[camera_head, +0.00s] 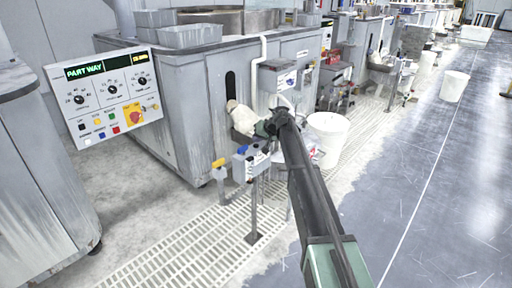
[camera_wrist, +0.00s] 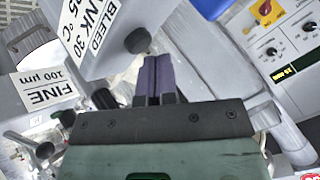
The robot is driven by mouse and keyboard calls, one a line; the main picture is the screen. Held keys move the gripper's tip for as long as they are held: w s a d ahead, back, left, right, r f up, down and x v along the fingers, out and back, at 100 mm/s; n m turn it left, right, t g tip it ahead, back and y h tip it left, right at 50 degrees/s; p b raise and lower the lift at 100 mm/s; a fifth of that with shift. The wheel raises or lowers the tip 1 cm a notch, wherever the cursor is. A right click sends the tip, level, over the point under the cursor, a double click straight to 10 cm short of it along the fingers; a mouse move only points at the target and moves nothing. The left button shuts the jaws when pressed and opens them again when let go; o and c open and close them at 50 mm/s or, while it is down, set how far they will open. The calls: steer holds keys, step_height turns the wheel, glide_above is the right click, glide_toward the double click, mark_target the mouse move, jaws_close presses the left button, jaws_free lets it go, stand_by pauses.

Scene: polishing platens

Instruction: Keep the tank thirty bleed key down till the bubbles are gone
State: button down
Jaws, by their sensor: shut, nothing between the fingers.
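In the wrist view a pale box with a label reading "BLEED", "NK 30" and "5 °C" (camera_wrist: 88,28) carries a round black key (camera_wrist: 138,40). My gripper (camera_wrist: 155,60) is shut and empty, its dark purple fingertips close beside that key; I cannot tell whether they touch it or whether it is pressed. In the head view my gripper (camera_head: 268,128) is at the grey box on a post (camera_head: 250,164), mostly hidden by my wrist. No bubbles can be made out in either view.
A control panel (camera_head: 105,92) with a "PART WAY" display stands at left. A "FINE 100 µm" label (camera_wrist: 45,88) sits beside the bleed box. A yellow handle (camera_head: 220,164) is left of the post. A white bucket (camera_head: 327,135) stands behind.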

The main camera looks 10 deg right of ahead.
steer(key=shift+f+b, duration=0.35)
steer(key=shift+f, duration=0.1)
stand_by(0.6)
stand_by(1.9)
steer(key=shift+r+p, duration=0.8)
steer(key=shift+p, duration=0.05)
step_height(320, 180, up, 5)
steer(key=p, duration=0.5)
steer(key=shift+r, duration=0.15)
